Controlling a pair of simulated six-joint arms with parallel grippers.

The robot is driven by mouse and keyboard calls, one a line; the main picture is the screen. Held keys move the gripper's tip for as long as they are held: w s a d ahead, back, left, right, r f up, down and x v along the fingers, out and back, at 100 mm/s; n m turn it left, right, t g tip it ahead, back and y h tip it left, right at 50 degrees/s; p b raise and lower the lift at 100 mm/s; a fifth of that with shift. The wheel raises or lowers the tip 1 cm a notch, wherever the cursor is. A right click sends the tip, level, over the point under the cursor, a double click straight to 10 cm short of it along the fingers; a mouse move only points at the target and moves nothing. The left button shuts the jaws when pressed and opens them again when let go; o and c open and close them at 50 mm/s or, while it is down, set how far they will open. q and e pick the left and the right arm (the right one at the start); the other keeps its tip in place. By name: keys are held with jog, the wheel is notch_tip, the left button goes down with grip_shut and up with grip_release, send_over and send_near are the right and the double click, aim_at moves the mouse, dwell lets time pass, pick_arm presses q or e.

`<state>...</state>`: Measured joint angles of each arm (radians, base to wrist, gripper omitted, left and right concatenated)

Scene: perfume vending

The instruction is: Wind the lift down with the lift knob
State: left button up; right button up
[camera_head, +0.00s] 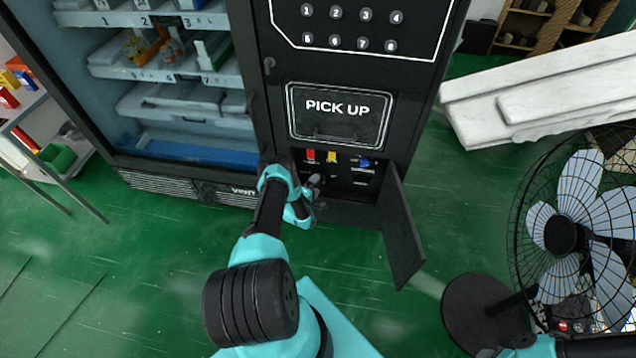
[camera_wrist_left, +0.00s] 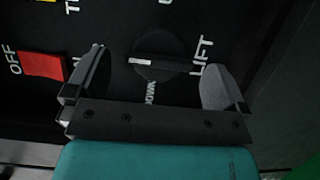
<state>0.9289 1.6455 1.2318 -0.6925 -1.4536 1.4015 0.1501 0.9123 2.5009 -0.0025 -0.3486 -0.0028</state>
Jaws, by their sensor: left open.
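The lift knob (camera_wrist_left: 158,62) is a dark round dial with a raised bar and a small white mark, beside the labels LIFT and DOWN in the left wrist view. My left gripper (camera_wrist_left: 158,85) is open, with one finger on each side of the knob; I see gaps between the fingers and the bar. In the head view my left gripper (camera_head: 314,183) is at the left part of the open control compartment under the PICK UP hatch (camera_head: 338,116). The knob is hard to make out there, behind the gripper. My right gripper does not show.
A red switch (camera_wrist_left: 41,64) with an OFF label sits beside the knob. Yellow (camera_head: 331,156) and blue (camera_head: 364,162) controls are in the compartment. Its open door (camera_head: 402,235) hangs to the right. A fan (camera_head: 565,235) stands further right.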

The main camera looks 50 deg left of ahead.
pick_arm(q)
jog(key=shift+x, duration=1.35)
jog(key=c, duration=0.9)
